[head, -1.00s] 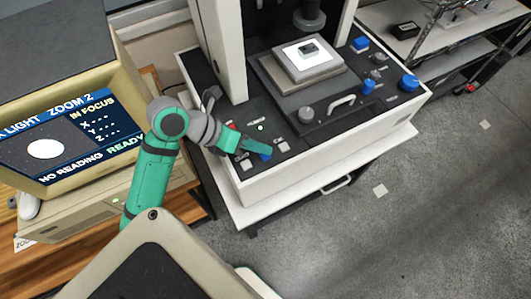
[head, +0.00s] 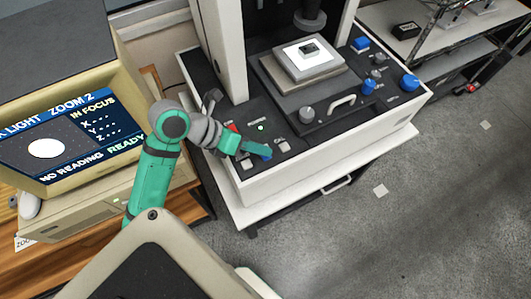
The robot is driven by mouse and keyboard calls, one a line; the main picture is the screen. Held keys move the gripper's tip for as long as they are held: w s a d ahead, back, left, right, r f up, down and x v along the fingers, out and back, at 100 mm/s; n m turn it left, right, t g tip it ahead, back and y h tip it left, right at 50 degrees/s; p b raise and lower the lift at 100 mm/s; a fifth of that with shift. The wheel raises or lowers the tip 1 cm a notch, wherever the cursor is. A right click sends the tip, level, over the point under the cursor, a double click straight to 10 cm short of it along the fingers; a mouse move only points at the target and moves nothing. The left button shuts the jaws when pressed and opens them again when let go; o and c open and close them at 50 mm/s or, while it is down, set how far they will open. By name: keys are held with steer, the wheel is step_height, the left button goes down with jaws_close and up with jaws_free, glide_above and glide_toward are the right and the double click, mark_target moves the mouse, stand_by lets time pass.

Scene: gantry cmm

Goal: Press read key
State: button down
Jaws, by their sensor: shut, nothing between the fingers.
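My gripper (head: 260,150) is shut and empty. It reaches over the left front of the machine's dark control panel (head: 274,134). Its tip is right at a blue key (head: 267,157) and covers part of it; I cannot tell whether they touch. A white key (head: 249,164) lies to the left of the blue key and another white key (head: 284,146) to the right. The key labels are too small to read, so I cannot confirm which is the read key. The monitor screen (head: 68,140) shows "NO READING", "READY" and "IN FOCUS", with dashes beside the axis letters.
A stage (head: 328,73) with a small dark part (head: 309,49) on a lit square stands behind the panel. Several blue and grey knobs and a white handle (head: 341,104) are to the right. A red button (head: 232,127) is close to my wrist. Open floor lies at right.

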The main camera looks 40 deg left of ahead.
mark_target(262, 156)
steer(key=shift+f, duration=0.35)
stand_by(0.7)
stand_by(0.4)
steer(key=shift+w+r, duration=0.1)
steer(key=shift+r, duration=0.7)
steer(key=shift+r, duration=2.5)
steer(key=shift+d, duration=0.15)
